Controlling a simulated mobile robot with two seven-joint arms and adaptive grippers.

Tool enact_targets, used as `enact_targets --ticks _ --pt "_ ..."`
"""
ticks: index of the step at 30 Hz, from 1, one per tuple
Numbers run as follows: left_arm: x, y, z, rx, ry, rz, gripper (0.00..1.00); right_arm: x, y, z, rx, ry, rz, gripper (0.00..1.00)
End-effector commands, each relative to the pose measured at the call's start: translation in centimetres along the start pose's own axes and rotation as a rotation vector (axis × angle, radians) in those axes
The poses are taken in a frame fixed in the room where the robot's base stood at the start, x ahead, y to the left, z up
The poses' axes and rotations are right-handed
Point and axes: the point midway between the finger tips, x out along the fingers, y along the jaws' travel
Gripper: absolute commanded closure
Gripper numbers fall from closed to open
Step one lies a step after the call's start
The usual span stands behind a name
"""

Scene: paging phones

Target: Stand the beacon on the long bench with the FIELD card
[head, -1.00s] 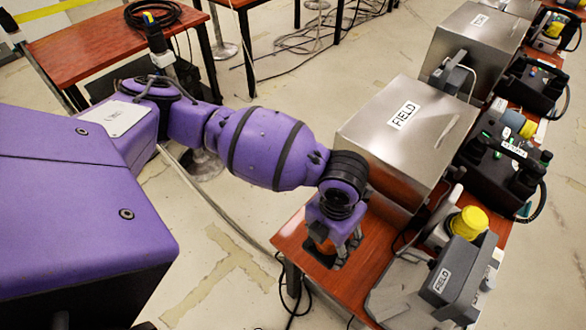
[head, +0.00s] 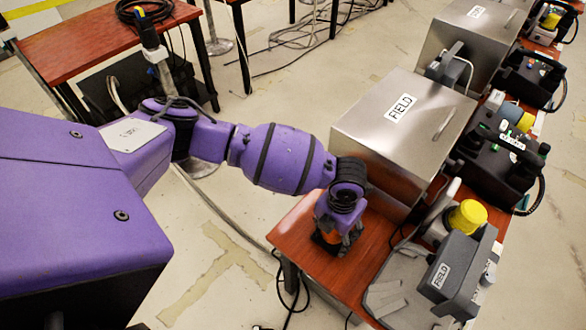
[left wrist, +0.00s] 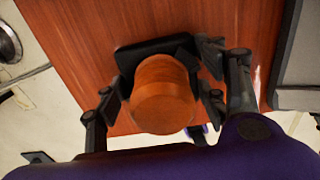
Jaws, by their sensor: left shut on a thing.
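The beacon is an orange dome (head: 328,237) on a black square base. It also shows in the left wrist view (left wrist: 163,95). My left gripper (head: 341,243) is shut on it, with fingers on both sides of the dome. The beacon is upright over the near left corner of the long red-brown bench (head: 366,243); whether its base touches the top is hard to tell. A FIELD card (head: 400,108) lies on the large metal box (head: 378,130) just behind. Another FIELD label (head: 440,276) is on a grey device. My right gripper is not in view.
More metal boxes and black phones line the bench farther back. A second red-brown table (head: 85,45) stands at upper left. Cables (head: 290,285) hang at the bench corner.

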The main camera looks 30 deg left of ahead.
Motion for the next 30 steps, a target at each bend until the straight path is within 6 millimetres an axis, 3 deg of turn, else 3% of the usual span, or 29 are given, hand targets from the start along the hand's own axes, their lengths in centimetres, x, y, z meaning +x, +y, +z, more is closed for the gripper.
enact_targets --ticks 5,6,10,23,30 --pt "0.1 0.0 0.2 0.001 -0.004 0.0 0.77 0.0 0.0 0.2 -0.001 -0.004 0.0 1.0" --pt "0.1 0.0 0.2 0.0 -0.003 0.001 0.31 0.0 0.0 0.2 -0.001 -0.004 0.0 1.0" --pt "0.1 0.0 0.2 0.0 -0.004 0.001 0.15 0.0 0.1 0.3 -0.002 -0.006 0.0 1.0" --pt "-0.7 0.0 0.3 0.001 -0.006 0.0 0.15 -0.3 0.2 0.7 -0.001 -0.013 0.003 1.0" --pt "-5.3 0.0 0.4 0.002 -0.01 0.0 0.15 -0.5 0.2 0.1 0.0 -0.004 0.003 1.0"
